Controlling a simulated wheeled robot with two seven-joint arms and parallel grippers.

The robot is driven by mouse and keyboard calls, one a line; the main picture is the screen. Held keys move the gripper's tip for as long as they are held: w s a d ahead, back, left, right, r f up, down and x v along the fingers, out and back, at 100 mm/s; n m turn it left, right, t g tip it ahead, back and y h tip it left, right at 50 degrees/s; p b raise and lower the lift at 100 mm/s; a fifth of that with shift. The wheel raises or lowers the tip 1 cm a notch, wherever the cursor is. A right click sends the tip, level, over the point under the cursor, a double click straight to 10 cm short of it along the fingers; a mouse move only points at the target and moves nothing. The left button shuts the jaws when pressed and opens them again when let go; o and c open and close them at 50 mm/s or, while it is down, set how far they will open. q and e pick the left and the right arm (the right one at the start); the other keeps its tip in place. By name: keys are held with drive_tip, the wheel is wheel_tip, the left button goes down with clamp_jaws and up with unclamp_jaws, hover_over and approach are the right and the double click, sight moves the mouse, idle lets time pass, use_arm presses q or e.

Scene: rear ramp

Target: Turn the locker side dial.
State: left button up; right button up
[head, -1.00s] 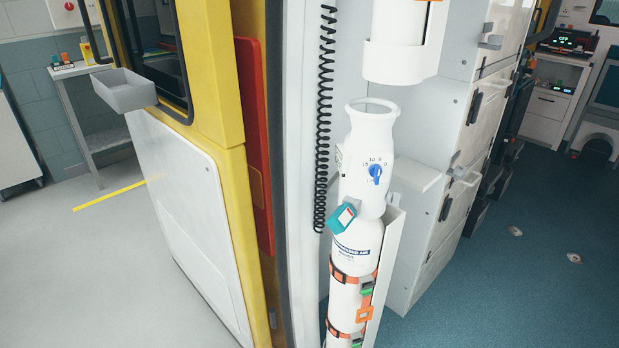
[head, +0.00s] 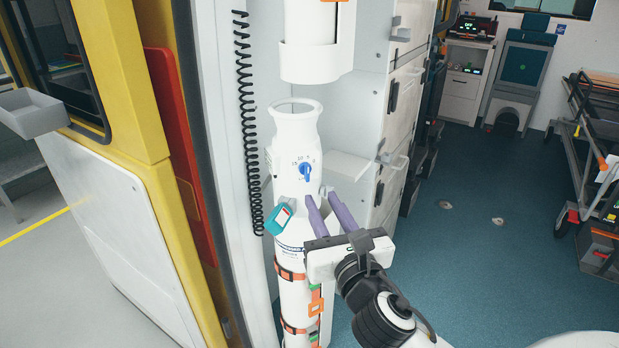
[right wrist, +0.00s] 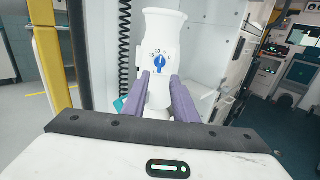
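The blue dial (head: 305,171) sits on the white neck of a compressed air cylinder, with a printed number scale around it. It also shows in the right wrist view (right wrist: 159,65), upright, ahead of my fingers. My right gripper (head: 318,197) has two purple fingers, spread apart and empty. In the head view its tips are just below and right of the dial. In the right wrist view the fingers (right wrist: 163,88) stand either side of the cylinder neck in the picture, with the dial between and above them. No contact with the dial shows. My left gripper is not in view.
The cylinder (head: 295,235) is strapped upright against the wall by orange belts, with a teal tag (head: 279,219) on it. A white holder (head: 316,55) hangs above. A coiled black cord (head: 246,120) runs at left. White lockers (head: 400,100) stand right; blue floor (head: 480,260) is open.

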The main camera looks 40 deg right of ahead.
sight(308, 176)
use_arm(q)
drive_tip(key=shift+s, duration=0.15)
use_arm(e)
drive_tip(key=x, duration=1)
drive_tip(key=shift+f, duration=0.1)
clamp_jaws()
